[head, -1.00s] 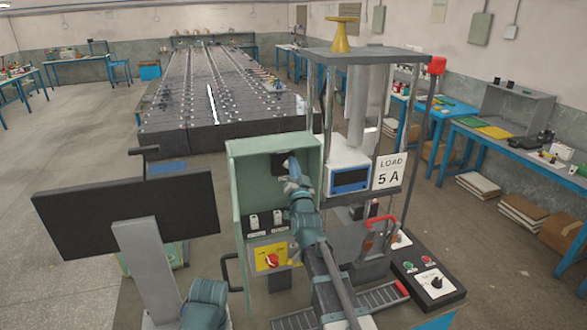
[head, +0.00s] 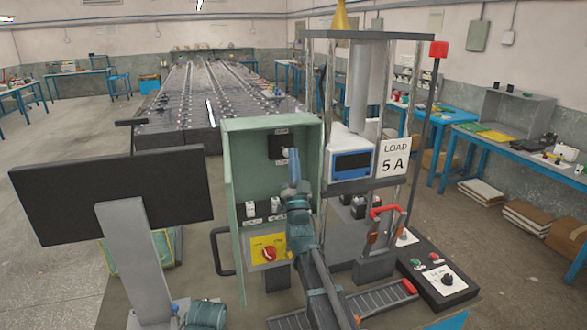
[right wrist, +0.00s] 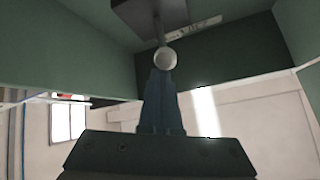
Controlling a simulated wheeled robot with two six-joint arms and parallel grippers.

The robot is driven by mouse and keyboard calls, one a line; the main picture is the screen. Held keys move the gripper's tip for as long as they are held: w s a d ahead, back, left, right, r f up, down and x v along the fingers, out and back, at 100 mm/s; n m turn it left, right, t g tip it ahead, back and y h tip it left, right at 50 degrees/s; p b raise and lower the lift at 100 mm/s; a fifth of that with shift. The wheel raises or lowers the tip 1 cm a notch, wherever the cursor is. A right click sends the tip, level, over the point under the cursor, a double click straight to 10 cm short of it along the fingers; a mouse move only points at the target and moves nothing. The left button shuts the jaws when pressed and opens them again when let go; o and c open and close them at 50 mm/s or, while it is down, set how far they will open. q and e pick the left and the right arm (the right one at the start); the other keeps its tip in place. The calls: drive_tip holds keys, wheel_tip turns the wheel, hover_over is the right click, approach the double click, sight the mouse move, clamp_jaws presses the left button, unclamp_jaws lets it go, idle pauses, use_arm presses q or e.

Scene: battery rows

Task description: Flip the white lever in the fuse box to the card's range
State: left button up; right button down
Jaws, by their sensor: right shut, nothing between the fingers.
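The pale green fuse box (head: 238,200) stands open in the middle of the head view. Its black switch block (head: 280,143) is on the upper back wall, with small labels above and below it. In the right wrist view the block (right wrist: 150,14) carries a thin lever with a pale round knob (right wrist: 166,58). My right gripper (head: 292,160) is shut and empty in front of the switch. In the right wrist view its fingertips (right wrist: 162,76) are close to the knob; I cannot tell whether they touch. The card (head: 394,163) reads "LOAD 5 A". My left gripper is out of view.
Small fuses (head: 262,208) and a yellow panel with a red knob (head: 268,252) sit lower in the box. A dark monitor (head: 110,197) stands to the left. A test stand with a blue-screened meter (head: 352,163) stands close on the right.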

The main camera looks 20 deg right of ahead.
use_arm(q)
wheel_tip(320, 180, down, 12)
drive_tip(key=b, duration=1)
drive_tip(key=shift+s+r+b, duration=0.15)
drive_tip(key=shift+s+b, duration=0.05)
drive_tip(key=shift+b, duration=0.1)
use_arm(e)
drive_tip(key=s+a+f, duration=0.1)
drive_tip(key=s+f, duration=0.3)
drive_tip(key=f, duration=0.7)
drive_tip(key=shift+s+a, duration=0.25)
drive_tip(key=shift+s, duration=0.05)
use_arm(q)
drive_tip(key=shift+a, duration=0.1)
